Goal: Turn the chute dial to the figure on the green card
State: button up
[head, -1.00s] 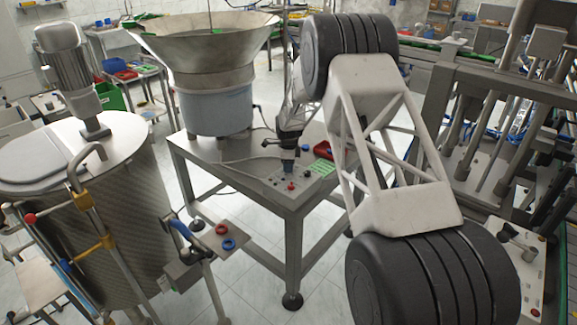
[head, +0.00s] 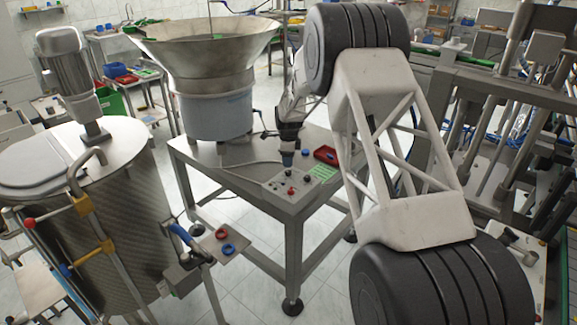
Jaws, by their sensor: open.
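A small grey control panel (head: 275,185) lies on the front part of the steel table. It bears a red knob (head: 291,190) and a dark knob (head: 307,174); which one is the chute dial I cannot tell. The green card (head: 323,172) lies at the panel's right end, its figure too small to read. My gripper (head: 287,163) points down just above the back of the panel. It is open, with nothing seen in it. The fingers are small here, and whatever is right behind and under them is hidden.
A large feeder bowl (head: 207,65) stands at the table's back left. A red tray (head: 325,153) and a small blue piece (head: 305,153) lie right of my gripper. A cable (head: 235,165) runs across the table. A ribbed drum (head: 110,230) stands at left.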

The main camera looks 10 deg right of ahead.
aim_at(289, 172)
jog(key=shift+r, duration=1.05)
jog(key=shift+s+d+r, duration=0.1)
jog(key=shift+s+r, duration=0.25)
jog(key=shift+r, duration=0.15)
jog(key=s+d+r+n+t, duration=0.1)
jog(key=s+d+r+n, duration=0.3)
jog(key=s+r, duration=0.85)
jog(key=s+d+r+n, duration=0.1)
jog(key=s+r+n, duration=0.4)
jog(key=s+r, duration=0.8)
jog(key=s+d+f+n, duration=0.1)
jog(key=s+n, duration=0.4)
jog(key=s, duration=1.4)
jog(key=s+d+f+n+t, duration=0.1)
jog(key=s+n, duration=0.5)
jog(key=s, duration=1.4)
jog(key=shift+d+f+t, duration=0.3)
jog(key=shift+d+f, duration=0.1)
jog(key=shift+d, duration=0.15)
